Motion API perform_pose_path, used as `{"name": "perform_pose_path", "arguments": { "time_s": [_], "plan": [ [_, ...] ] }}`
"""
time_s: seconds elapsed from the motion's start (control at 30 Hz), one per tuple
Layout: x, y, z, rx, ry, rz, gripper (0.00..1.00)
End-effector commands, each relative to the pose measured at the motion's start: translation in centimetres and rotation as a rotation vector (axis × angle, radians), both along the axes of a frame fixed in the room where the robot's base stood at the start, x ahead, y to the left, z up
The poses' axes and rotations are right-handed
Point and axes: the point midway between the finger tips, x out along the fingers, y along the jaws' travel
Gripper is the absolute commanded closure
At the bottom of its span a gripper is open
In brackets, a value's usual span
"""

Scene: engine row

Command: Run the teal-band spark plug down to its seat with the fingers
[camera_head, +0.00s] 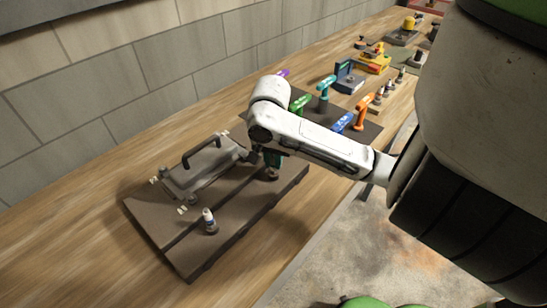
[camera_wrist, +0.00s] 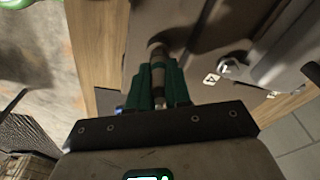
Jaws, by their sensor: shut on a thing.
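My gripper (camera_head: 272,162) points down at the right part of the dark engine board (camera_head: 172,252). In the wrist view its green fingers (camera_wrist: 158,68) are shut on a slim upright spark plug (camera_wrist: 158,78). The plug's far end meets a round dark collar or hole in the board; how deep it sits I cannot tell. The fingers cover much of the plug, and no teal band shows clearly.
A grey cover with a black handle (camera_head: 202,153) lies on the board, left of my gripper. Behind my arm, a dark mat holds coloured tools, including an orange one (camera_head: 364,106) and a teal one (camera_head: 326,84). The wooden bench (camera_head: 240,252) is clear in front of the board.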

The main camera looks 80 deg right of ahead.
Motion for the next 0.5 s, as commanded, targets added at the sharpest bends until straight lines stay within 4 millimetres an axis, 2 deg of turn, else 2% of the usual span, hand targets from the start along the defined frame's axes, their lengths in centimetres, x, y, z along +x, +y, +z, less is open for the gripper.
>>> {"name": "perform_pose_path", "arguments": {
  "time_s": [0.17,0.2,0.5],
  "plan": [
    [-0.04,0.01,-0.01,0.000,0.001,0.002,1.00],
    [-0.03,0.01,-0.02,0.001,0.001,0.003,0.79],
    [-0.01,0.00,-0.01,0.000,0.000,0.003,0.52]
  ]
}}
